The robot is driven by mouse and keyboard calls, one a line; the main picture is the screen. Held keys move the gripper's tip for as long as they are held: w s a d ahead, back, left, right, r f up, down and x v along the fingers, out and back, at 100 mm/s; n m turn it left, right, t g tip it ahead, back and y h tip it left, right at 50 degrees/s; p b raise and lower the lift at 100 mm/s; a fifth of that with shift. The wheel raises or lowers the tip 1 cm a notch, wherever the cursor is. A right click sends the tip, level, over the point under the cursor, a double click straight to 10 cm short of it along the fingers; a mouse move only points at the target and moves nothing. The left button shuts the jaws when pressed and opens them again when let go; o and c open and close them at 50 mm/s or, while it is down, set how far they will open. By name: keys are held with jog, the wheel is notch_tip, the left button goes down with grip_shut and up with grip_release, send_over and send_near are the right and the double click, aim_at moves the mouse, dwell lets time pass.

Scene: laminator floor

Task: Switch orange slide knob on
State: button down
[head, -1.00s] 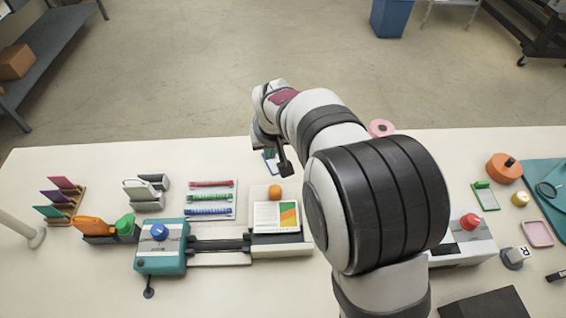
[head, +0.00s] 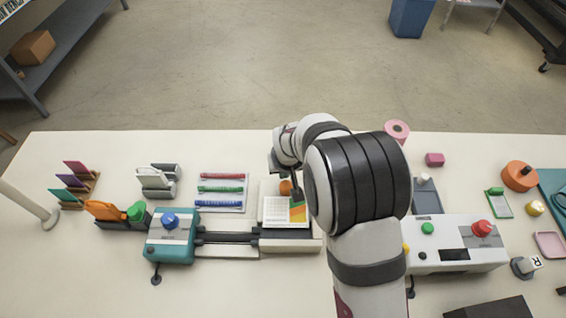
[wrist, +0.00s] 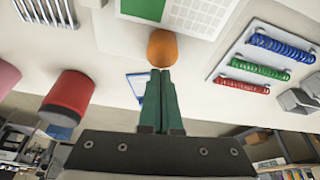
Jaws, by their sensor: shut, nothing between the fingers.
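The orange slide knob (head: 285,188) is a small rounded knob at the back edge of the white tray unit (head: 290,247), behind a printed sheet (head: 285,212). My arm partly covers the knob's right side in the head view. My gripper (head: 297,198) is at the knob's right. In the wrist view, the orange knob (wrist: 162,47) stands just beyond the tips of my gripper (wrist: 160,72). Its green fingers are closed together and empty. I cannot tell whether the tips touch the knob.
A teal unit (head: 171,238) with a blue knob joins the tray by dark rails. Red, green and blue binding coils (head: 221,190) lie to the left. A white machine (head: 457,245) with green and red buttons stands right of my arm. The table's back strip is mostly clear.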

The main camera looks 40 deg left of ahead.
aim_at(284, 186)
jog(key=shift+s+d, duration=0.1)
jog(key=shift+s+d, duration=1.05)
jog(key=w+a, duration=0.2)
jog(key=a, duration=0.1)
jog(key=shift+w+a, duration=0.2)
jog(key=shift+w, duration=0.05)
jog(key=v, duration=1)
